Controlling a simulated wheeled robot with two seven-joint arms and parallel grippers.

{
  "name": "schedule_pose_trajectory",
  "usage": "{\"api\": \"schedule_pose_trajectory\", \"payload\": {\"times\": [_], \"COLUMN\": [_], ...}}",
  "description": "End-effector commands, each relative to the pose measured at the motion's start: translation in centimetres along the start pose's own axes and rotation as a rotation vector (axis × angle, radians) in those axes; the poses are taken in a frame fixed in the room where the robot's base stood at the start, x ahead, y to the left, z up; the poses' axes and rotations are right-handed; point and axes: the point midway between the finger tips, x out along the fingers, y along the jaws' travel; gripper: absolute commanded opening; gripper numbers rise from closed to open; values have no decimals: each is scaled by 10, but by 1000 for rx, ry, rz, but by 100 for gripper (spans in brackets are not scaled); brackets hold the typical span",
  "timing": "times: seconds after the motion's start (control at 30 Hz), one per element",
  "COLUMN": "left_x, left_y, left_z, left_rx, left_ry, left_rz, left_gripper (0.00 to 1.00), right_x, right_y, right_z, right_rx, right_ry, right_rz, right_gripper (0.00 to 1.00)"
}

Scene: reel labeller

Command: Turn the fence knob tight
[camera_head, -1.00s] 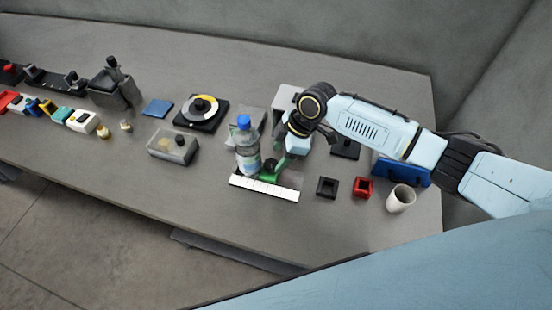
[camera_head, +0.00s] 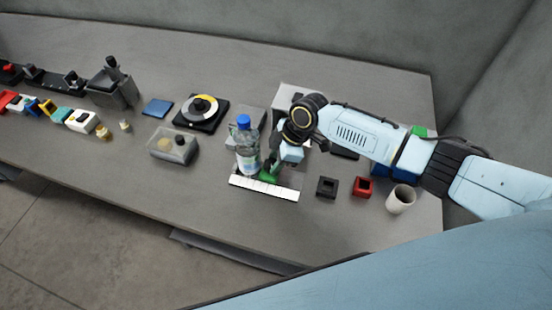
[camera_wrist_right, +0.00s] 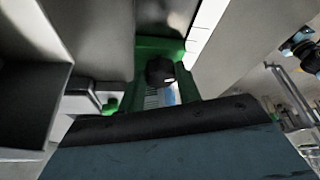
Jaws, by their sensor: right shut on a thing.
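The fence knob (camera_wrist_right: 160,71) is small and black and sits between green parts in the middle of the right wrist view. A green part (camera_head: 268,174) of the fence shows in the head view, behind the white ruled strip and beside the bottle. My right gripper (camera_head: 278,166) is low over this spot, shut on the knob. Its own housing hides the knob in the head view. The wrist view shows the gripper's dark and blue-grey body across the bottom. My left gripper is not in view.
A bottle with a blue cap (camera_head: 247,150) stands close left of the gripper. The white strip (camera_head: 263,187) lies in front. Black (camera_head: 327,187) and red (camera_head: 362,187) square blocks and a white cup (camera_head: 401,199) stand right. The front table area is clear.

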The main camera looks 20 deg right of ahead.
Motion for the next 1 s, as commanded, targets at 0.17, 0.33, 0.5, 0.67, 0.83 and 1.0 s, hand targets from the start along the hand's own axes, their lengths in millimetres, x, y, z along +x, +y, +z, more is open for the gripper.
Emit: {"api": "schedule_pose_trajectory", "payload": {"times": [0.17, 0.33, 0.5, 0.67, 0.83, 1.0], "left_x": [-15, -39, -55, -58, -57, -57], "left_y": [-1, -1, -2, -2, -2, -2], "left_z": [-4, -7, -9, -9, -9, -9], "left_rx": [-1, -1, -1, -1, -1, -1], "left_ry": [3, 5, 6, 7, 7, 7], "left_rz": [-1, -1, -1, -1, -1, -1], "left_gripper": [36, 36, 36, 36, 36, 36], "right_x": [-3, -4, -3, -1, 0, 0], "right_y": [-2, -5, -5, -5, -5, -5], "right_z": [-1, -3, -2, -2, -1, -1], "right_rx": [66, 206, 323, 368, 372, 371], "right_ry": [-1, -1, -1, 0, 1, 2], "right_rz": [24, 81, 130, 152, 154, 154], "right_gripper": [11, 11, 11, 11, 11, 40]}}
